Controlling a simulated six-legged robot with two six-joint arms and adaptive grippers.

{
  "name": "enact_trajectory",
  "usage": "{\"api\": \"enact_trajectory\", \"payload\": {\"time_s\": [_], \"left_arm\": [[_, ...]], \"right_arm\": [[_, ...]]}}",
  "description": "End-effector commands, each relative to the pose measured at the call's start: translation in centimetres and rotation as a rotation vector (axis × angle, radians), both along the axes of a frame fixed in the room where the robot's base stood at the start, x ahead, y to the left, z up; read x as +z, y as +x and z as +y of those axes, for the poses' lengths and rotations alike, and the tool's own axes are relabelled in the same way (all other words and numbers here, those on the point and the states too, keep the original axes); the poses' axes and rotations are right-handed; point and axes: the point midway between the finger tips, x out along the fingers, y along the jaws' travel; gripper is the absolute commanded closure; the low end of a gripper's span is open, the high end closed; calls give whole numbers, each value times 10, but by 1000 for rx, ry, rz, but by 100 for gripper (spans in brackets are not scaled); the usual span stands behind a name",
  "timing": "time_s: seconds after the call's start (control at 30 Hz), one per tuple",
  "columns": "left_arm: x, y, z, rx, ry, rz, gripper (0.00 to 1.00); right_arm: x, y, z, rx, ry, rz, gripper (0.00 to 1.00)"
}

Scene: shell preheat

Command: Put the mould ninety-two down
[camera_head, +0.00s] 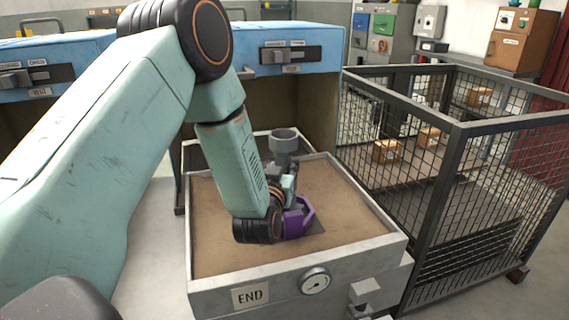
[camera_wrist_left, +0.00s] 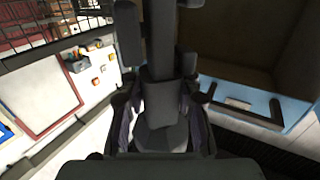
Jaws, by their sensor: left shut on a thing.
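A grey cup-like mould (camera_head: 284,144) with a wide round rim shows upright in the head view, near the back edge of the sand box (camera_head: 219,300). My left gripper (camera_head: 281,166) is shut on it from the near side, and the fingers and wrist hide its lower part. I cannot tell whether it touches the sand or hangs above it. In the left wrist view, a grey body, likely the mould (camera_wrist_left: 161,137), shows between the dark fingers. My right gripper is not in view.
A wire cage (camera_head: 478,170) with small cartons stands close on the right. A blue-fronted cabinet (camera_head: 312,50) with an open bay stands behind.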

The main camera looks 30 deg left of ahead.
Motion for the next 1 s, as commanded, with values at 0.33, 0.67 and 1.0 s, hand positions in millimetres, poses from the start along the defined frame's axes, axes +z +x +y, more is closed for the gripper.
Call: {"api": "enact_trajectory", "payload": {"time_s": [0.33,0.67,1.0], "left_arm": [[-1,0,0,0,0,0,51],[-1,0,0,0,0,0,46],[6,-35,-13,-2,1,7,46]], "right_arm": [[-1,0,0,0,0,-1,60],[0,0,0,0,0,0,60],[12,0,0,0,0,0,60]]}}
